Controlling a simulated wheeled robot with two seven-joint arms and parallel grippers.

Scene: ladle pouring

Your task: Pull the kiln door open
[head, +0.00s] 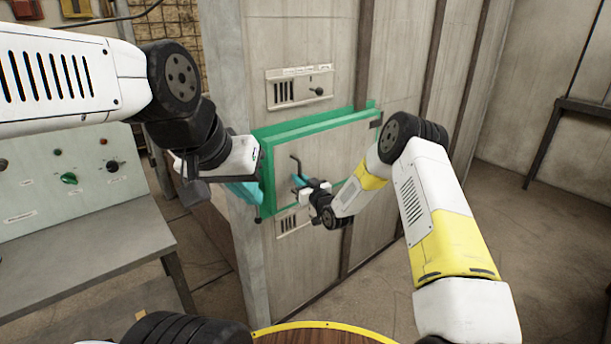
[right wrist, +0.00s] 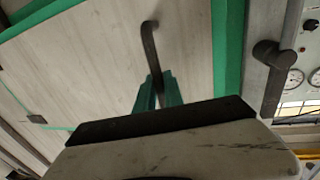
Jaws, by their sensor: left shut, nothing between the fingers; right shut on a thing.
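The kiln door (head: 335,150) is a pale panel with a green border on the front of the kiln. A second green strip shows behind its top edge, so it looks slightly proud of the wall; I cannot tell how far. Its black bar handle (head: 295,163) also shows in the right wrist view (right wrist: 149,45). My right gripper (head: 300,183) is shut on the handle, its teal fingers also visible in the right wrist view (right wrist: 158,93). My left gripper (head: 246,194) is shut and empty beside the door's left edge; its fingertips are partly hidden.
A black latch lever (right wrist: 265,75) sits beside the door edge in the right wrist view. A control desk (head: 75,180) stands at the left. A vented plate (head: 300,87) is above the door. Open floor (head: 520,240) lies to the right.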

